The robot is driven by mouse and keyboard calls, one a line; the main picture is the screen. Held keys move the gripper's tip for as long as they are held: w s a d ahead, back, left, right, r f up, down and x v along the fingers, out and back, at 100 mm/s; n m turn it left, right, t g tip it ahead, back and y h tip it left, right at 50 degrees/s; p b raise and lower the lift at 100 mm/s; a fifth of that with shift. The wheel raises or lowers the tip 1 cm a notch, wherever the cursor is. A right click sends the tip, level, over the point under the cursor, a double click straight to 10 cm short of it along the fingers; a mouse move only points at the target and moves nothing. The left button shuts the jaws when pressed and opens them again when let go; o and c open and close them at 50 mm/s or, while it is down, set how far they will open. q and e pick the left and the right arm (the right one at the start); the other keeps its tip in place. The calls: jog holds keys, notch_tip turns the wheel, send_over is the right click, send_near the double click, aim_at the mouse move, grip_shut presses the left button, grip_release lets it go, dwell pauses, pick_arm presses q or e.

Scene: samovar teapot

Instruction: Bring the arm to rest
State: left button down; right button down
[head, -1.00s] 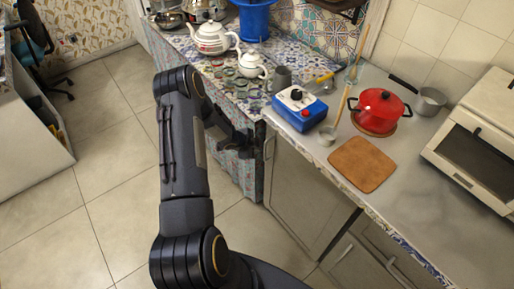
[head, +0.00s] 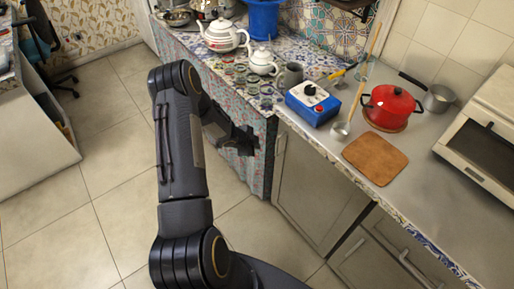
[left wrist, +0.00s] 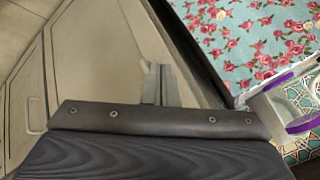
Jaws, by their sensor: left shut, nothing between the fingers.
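My left arm fills the lower left of the head view, and its gripper (head: 243,141) hangs in front of the patterned counter front, near the corner of the steel cabinet. The fingers are together, with nothing held. In the left wrist view the shut fingers (left wrist: 158,84) show small above a dark edge with rivets. My right gripper does not show in these frames.
A white teapot (head: 223,36), a smaller white pot (head: 262,62) and a grey mug (head: 291,75) stand on the patterned counter. A blue device (head: 313,103), red pot (head: 390,105) and brown board (head: 375,160) are on the steel counter. Tiled floor (head: 100,150) is open at left.

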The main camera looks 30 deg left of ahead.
pick_arm(q)
jog(key=s+a+r+n+t+y+p, duration=0.1)
jog(key=a+r+n+y, duration=0.15)
jog(key=r, duration=0.85)
jog(key=s+a+r+n+y+p, duration=0.1)
jog(key=s+a+r+n, duration=0.15)
jog(key=r, duration=0.95)
jog(key=s+d+r+n, duration=0.4)
jog(key=s+r, duration=0.1)
jog(key=r, duration=0.3)
jog(key=s+d+r+n+g+h, duration=0.1)
jog(key=s+d+r+n+h, duration=0.1)
jog(key=s+d, duration=0.8)
jog(key=s+d+r+n+g+h, duration=0.1)
jog(key=s+d+r+n+h, duration=0.1)
jog(key=s+d, duration=0.8)
jog(key=shift+s+g+h, duration=0.3)
jog(key=shift+s+h, duration=0.45)
jog(key=shift+s, duration=0.1)
